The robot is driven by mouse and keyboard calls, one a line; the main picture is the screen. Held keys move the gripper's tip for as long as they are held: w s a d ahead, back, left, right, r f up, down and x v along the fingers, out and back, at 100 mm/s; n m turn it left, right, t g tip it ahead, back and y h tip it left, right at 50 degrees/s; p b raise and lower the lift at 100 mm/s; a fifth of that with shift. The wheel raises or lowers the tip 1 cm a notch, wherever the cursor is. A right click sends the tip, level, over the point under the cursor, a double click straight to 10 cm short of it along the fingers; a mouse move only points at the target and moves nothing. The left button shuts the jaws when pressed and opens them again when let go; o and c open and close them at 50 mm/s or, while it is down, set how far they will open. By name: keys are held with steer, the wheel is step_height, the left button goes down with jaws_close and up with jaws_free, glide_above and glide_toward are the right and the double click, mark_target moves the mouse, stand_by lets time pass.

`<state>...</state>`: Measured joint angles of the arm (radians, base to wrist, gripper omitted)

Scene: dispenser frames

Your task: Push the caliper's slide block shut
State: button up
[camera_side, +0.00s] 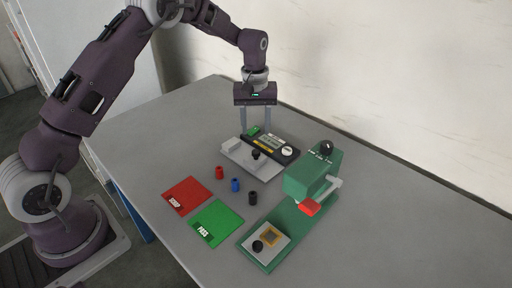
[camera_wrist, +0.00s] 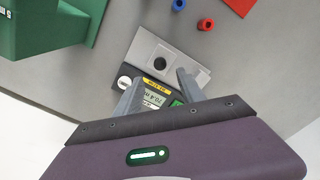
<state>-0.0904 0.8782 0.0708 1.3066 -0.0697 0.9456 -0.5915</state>
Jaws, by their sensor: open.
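The caliper (camera_side: 245,161) lies on the table: a light grey bed with a dark display housing along its back edge. Its slide block is the grey piece with a black knob (camera_side: 256,154), and a raised grey block (camera_side: 233,144) stands at the bed's left end. A gap seems to lie between them. The wrist view shows the caliper's bed (camera_wrist: 141,42), its black knob (camera_wrist: 160,64) and the lit display (camera_wrist: 152,98). My gripper (camera_side: 257,131) is open and empty, pointing down above the display housing. Its two fingers also show in the wrist view (camera_wrist: 156,92), partly hiding the housing.
Red (camera_side: 220,173), blue (camera_side: 235,185) and black (camera_side: 253,198) small cylinders stand in front of the caliper. A red card (camera_side: 187,190) and green card (camera_side: 222,214) lie nearer the front. A green press-like stand (camera_side: 306,180) is to the right. The table's left back is clear.

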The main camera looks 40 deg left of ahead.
mark_target(256, 151)
steer(key=f, duration=0.8)
steer(key=shift+w+a+f, duration=0.1)
steer(key=shift+w+f, duration=0.1)
steer(key=shift+f, duration=0.15)
jaws_close()
steer(key=shift+r, duration=0.1)
stand_by(0.8)
